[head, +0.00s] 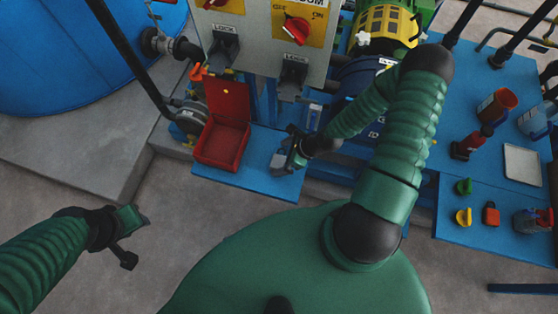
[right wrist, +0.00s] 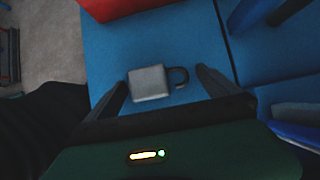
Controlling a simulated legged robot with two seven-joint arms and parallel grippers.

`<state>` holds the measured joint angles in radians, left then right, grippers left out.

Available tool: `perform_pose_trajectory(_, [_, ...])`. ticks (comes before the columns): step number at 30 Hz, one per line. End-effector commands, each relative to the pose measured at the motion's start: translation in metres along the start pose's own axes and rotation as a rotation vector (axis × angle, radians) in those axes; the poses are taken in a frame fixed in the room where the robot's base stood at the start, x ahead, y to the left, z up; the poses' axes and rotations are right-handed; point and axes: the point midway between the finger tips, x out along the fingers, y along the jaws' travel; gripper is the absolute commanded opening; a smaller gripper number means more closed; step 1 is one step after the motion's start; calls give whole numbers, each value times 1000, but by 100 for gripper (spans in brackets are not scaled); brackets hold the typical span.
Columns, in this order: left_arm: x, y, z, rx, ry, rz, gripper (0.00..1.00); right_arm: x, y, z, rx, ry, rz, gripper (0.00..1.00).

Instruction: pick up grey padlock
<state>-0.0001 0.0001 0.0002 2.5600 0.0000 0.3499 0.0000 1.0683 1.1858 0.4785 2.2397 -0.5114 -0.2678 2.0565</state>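The grey padlock (right wrist: 150,83) lies on the blue platform in the right wrist view, its dark shackle pointing right. My right gripper (right wrist: 162,82) is open, with one finger on each side of the padlock. I see no clear contact, and the padlock looks to be resting on the surface. In the head view my right gripper (head: 287,150) is low over the blue platform, and its dark fingers are hard to tell apart from the padlock there. My left gripper (head: 138,240) is open and empty over the grey floor at the left.
An open red box (head: 222,146) stands on the blue platform (head: 245,180) just left of my right gripper. A panel with red switches (head: 296,30) rises behind. A blue table (head: 455,205) at the right holds coloured padlocks, cups and a white tray (head: 522,165).

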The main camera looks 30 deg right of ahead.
Motion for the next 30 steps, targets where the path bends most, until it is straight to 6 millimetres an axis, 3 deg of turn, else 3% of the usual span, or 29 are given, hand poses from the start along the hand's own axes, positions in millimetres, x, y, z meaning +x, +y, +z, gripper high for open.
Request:
perform_pose_trajectory(2, [0, 0, 0, 0, 0, 0, 36, 0, 0, 0, -1, 0, 0, 90])
perform_pose_trajectory(15, [0, 0, 0, 0, 0, 0, 36, 0, 0, 0, -1, 0, 0, 34])
perform_pose_trajectory(23, [-1, 0, 0, 0, 0, 0, 36, -2, 0, 2, -1, 0, 0, 34])
perform_pose_trajectory(30, [-8, 0, -2, 0, 0, 0, 36, -22, -1, 14, 0, 0, -2, 34])
